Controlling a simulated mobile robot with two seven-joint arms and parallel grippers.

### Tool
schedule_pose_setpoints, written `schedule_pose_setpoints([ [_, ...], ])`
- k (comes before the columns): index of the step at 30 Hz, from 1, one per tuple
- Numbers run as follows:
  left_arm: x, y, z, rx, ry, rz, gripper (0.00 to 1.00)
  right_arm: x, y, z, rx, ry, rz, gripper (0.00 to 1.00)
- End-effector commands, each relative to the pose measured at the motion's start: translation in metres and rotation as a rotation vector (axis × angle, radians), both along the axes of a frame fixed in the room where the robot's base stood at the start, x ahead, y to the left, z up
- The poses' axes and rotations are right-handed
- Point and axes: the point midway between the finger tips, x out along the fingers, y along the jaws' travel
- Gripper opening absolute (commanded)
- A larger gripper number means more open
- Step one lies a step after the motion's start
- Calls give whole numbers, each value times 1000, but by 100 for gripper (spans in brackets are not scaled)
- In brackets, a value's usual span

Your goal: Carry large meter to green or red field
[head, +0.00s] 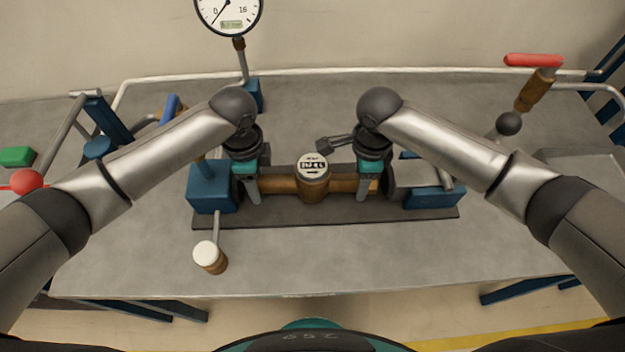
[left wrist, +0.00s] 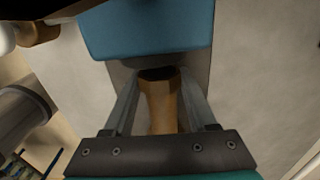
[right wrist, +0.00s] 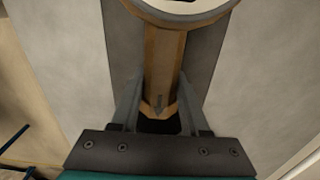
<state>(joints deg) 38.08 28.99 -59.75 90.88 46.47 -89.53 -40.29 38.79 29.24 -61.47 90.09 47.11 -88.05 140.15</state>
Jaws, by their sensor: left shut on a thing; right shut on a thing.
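The large meter (head: 313,190) is a brass body with a round white dial, lying horizontally in the test bench fixture between two blue clamp blocks. My left gripper (head: 252,195) is shut on the left pipe end of the meter; that brass end shows between its fingers in the left wrist view (left wrist: 160,105). My right gripper (head: 365,195) is shut on the right pipe end, which shows in the right wrist view (right wrist: 163,65) with part of the dial rim. No green or red field can be made out for certain.
The left blue block (head: 211,190) and right blue block (head: 435,197) flank the meter on a dark base plate (head: 320,218). A pressure gauge (head: 229,12) stands behind. A white-capped handle (head: 208,255) is in front. A green button (head: 17,157) and red knob (head: 27,181) are left, a red-handled valve (head: 534,61) right.

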Motion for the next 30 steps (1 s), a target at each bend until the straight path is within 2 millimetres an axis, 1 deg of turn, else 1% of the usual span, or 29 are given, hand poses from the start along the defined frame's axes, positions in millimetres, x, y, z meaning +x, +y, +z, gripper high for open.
schedule_pose_setpoints([
  [1,0,0,0,0,0,0,37,0,0,0,0,0,0,25],
  [6,0,0,0,0,0,0,18,0,0,0,0,0,0,6],
  [8,0,0,0,0,0,0,12,0,0,0,0,0,0,0],
  [11,0,0,0,0,0,0,0,0,0,0,0,0,0,0],
  [30,0,0,0,0,-1,1,0,0,0,0,0,-1,0,0],
])
